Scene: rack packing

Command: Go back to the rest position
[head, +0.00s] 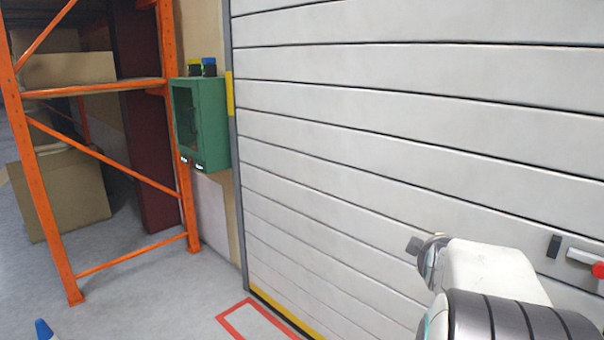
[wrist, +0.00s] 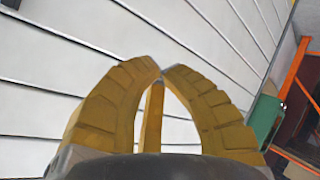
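My gripper (wrist: 162,72) shows in the wrist view as yellow ribbed fingers whose tips meet, with another yellow finger behind them. It is shut, and nothing shows between the fingers. Behind it are the pale slats of a large shutter door (wrist: 60,55), which also fills much of the head view (head: 400,120). In the head view a white and dark part of my own arm shows at the bottom right. My gripper's fingers do not show there.
An orange rack (head: 35,185) with cardboard boxes (head: 70,190) stands at the left. A green wall cabinet (head: 214,130) hangs between rack and door. A red floor marking (head: 240,322) lies by the door. A blue cone tip (head: 43,328) shows at the bottom left.

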